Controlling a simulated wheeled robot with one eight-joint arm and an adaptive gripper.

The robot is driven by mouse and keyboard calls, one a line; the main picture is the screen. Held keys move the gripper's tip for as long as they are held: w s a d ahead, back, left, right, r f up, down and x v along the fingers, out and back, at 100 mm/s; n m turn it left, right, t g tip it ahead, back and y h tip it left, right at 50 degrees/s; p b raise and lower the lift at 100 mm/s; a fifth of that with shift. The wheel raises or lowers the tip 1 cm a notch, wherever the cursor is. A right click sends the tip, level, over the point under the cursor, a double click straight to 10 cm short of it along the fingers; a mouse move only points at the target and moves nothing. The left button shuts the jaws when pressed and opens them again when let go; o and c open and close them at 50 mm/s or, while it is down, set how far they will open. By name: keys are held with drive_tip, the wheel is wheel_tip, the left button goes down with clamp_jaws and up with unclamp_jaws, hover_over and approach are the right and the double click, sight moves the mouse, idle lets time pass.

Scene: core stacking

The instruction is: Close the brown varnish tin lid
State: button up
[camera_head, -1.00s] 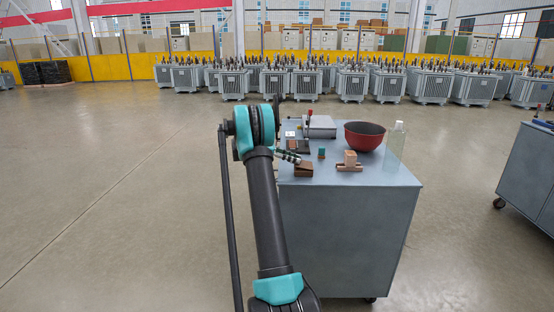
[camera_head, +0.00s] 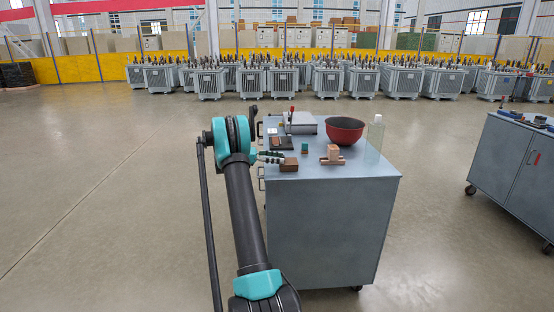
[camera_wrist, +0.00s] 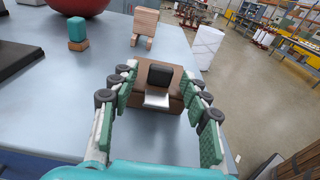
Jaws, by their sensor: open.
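The brown varnish tin (camera_wrist: 175,78) is a small brown box near the table edge in the wrist view. A black block and a pale flat plate show on its near side; I cannot tell which part is the lid or how far it stands open. The tin also shows in the head view (camera_head: 289,165), just right of my gripper (camera_head: 272,157). In the wrist view my gripper (camera_wrist: 158,88) is open, with green-padded fingers on the left and right of the tin. I cannot tell whether they touch it.
On the grey table (camera_head: 330,210) stand a small teal-topped block (camera_head: 305,148), a wooden block on a stand (camera_head: 333,155), a red bowl (camera_head: 344,131), a clear bottle (camera_head: 375,132) and a grey box (camera_head: 301,123). A second cabinet (camera_head: 515,165) stands at right.

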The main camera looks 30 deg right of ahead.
drive_tip(key=v, duration=1.2)
idle(0.3)
drive_tip(key=s+a+f+m+t+y, duration=0.4)
drive_tip(key=s+a, duration=0.7)
drive_tip(key=s, duration=0.2)
drive_tip(key=s+a+f+m+t+y, duration=0.4)
drive_tip(key=s+a, duration=0.7)
drive_tip(key=s, duration=0.3)
drive_tip(key=s+a+f+m+t+y, duration=0.4)
drive_tip(key=s+a+y, duration=0.2)
drive_tip(key=s+a, duration=0.6)
drive_tip(key=shift+s, duration=1.15)
